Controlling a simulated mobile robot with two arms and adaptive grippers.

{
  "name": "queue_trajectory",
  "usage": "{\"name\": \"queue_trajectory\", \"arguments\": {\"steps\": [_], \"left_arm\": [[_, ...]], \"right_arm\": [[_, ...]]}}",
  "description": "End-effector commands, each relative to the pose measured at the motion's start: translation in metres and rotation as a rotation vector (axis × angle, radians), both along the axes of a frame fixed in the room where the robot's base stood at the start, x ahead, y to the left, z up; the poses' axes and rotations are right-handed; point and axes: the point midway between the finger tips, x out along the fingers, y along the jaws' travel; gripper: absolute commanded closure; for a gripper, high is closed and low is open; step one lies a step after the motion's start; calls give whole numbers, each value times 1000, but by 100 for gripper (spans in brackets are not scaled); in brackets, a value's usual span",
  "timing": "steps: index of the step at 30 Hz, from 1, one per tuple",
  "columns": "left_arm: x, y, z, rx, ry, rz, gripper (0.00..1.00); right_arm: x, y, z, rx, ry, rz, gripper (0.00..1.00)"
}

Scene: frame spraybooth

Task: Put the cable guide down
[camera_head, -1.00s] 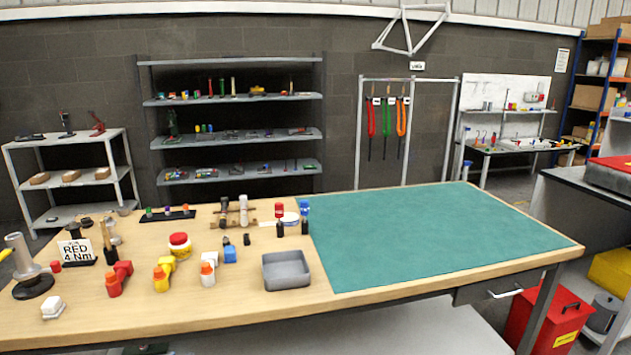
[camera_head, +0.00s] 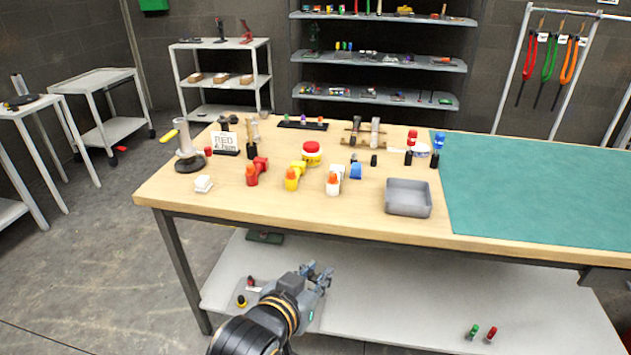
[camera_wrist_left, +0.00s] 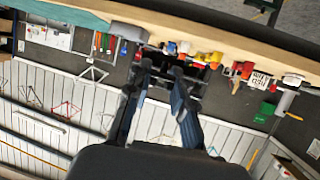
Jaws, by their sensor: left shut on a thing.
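My left gripper (camera_head: 318,273) is in front of the workbench, below the level of its top and over the lower shelf in the picture. In the left wrist view the same gripper (camera_wrist_left: 162,70) has its two dark fingers around something small and dark. I take this to be the cable guide; its shape is mostly hidden and cannot be made out. The wooden bench top (camera_head: 330,215) is apart from the gripper. My right gripper is not in view.
A grey tray (camera_head: 408,198) stands near the bench's front edge, left of the green mat (camera_head: 540,190). The lower shelf (camera_head: 420,290) holds a few small items. Bare wood shows along the front edge.

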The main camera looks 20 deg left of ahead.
Motion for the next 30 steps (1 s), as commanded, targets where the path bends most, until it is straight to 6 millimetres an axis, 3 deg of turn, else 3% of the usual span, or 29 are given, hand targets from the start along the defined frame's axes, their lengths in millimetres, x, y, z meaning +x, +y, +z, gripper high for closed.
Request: {"name": "queue_trajectory", "arguments": {"steps": [5,8,14,21,25,30], "left_arm": [[16,17,-8,18,7,-1,93],[33,39,-12,27,16,12,93],[68,104,-5,32,26,82,93],[96,176,24,14,13,189,93],[102,197,37,5,4,223,93],[104,205,42,-2,0,238,93]], "right_arm": [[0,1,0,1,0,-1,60],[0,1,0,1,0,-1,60],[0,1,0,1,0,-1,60],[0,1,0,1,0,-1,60],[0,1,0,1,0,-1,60],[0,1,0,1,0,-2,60]]}}
